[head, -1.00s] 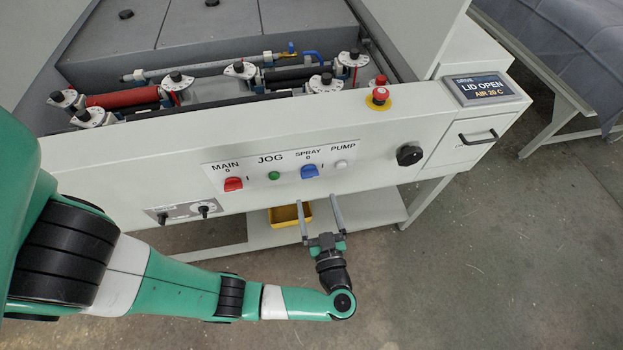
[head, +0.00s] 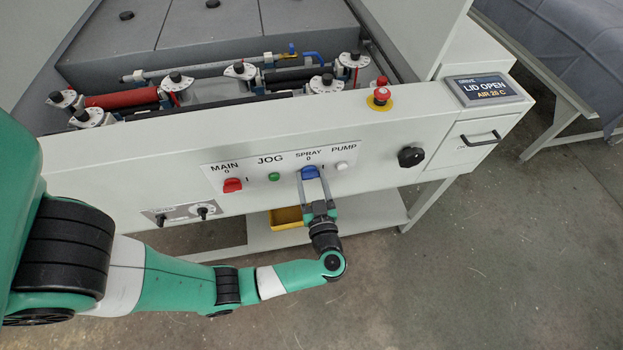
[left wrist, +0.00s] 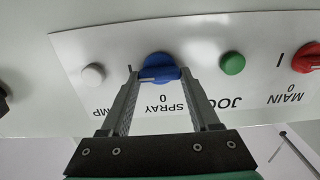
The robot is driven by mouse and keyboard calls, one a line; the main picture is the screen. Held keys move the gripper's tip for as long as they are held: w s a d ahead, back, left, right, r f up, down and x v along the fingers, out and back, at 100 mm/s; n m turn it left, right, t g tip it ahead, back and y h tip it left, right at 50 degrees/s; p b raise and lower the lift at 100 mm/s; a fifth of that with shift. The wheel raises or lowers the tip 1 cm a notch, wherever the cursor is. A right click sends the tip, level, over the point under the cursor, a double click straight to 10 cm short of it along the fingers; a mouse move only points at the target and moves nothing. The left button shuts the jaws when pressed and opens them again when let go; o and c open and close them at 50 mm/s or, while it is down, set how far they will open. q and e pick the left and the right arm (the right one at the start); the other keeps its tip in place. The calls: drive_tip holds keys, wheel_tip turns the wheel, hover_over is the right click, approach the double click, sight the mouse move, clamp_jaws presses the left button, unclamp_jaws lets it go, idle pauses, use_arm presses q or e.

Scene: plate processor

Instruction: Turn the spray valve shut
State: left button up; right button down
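The spray valve's control is a blue knob (head: 310,172) labelled SPRAY, on the white label strip of the front panel. It also shows in the left wrist view (left wrist: 162,67), upside down, with a white mark on its left part there. The 0 is above the knob in the head view and an I is to its right; the white mark is on the I side. My left gripper (head: 312,175) has one finger on each side of the knob, and its fingertips (left wrist: 158,72) appear to touch the knob's edges. My right gripper is not in view.
A red MAIN knob (head: 233,185) and green JOG button (head: 274,176) are left of the knob; a white PUMP button (head: 342,165) is close on its right. A black knob (head: 411,157) is farther right. A yellow bin (head: 286,217) is on the shelf below.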

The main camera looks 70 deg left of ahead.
use_arm(q)
drive_tip(key=c, duration=0.6)
drive_tip(key=shift+n, duration=0.3)
drive_tip(key=n+p, duration=0.1)
drive_tip(key=n, duration=0.1)
drive_tip(key=shift+n, duration=0.3)
drive_tip(key=n, duration=0.3)
drive_tip(key=shift+s+n, duration=0.15)
drive_tip(key=shift+n, duration=0.25)
drive_tip(key=n+b, duration=0.1)
drive_tip(key=n, duration=0.4)
drive_tip(key=shift+f, duration=0.2)
drive_tip(key=n+b, duration=0.2)
drive_tip(key=n, duration=0.4)
drive_tip(key=shift+s+f, duration=0.1)
